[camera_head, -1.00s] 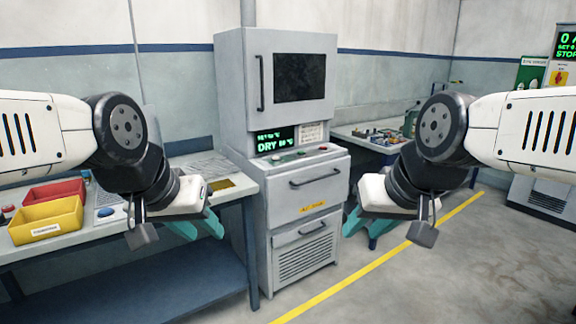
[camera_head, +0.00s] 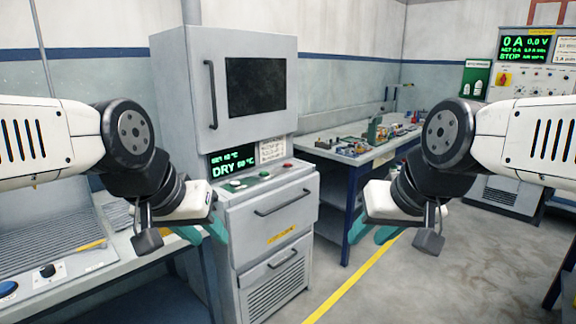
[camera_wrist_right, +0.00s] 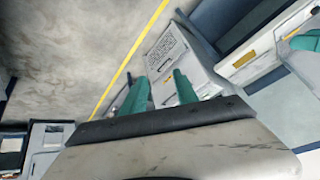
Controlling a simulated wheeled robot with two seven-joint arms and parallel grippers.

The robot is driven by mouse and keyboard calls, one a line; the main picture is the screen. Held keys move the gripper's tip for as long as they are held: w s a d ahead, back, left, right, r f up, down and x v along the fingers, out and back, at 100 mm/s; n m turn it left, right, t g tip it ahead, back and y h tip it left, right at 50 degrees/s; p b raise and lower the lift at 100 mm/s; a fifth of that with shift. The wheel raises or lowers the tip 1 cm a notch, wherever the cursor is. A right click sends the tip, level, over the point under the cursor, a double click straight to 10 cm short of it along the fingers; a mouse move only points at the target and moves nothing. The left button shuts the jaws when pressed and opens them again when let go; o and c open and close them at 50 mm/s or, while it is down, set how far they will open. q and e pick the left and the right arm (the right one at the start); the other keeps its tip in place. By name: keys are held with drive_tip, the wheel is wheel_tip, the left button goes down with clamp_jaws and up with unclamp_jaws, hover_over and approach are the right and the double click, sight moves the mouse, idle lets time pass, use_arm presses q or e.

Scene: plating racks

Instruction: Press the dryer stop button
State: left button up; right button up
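The dryer (camera_head: 175,120) is a tall grey cabinet left of centre in the head view, with a dark window and a green "DRY" display (camera_head: 232,164). Its sloped control ledge carries a red button (camera_head: 288,165) at the right end and green and pale buttons (camera_head: 237,183) further left. My left gripper (camera_head: 203,234) is in front of the dryer's left side, below the ledge, its teal fingers apart. My right gripper (camera_head: 376,234) is right of the dryer, away from the buttons. Its fingers stand apart and empty in the right wrist view (camera_wrist_right: 160,92).
A left bench (camera_head: 100,275) holds a ribbed tray and knobs. A blue-legged table (camera_head: 350,165) with small parts stands behind right. A power supply panel (camera_head: 530,75) is at the far right. A yellow line (camera_head: 355,285) crosses open floor.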

clamp_jaws()
idle(1.5)
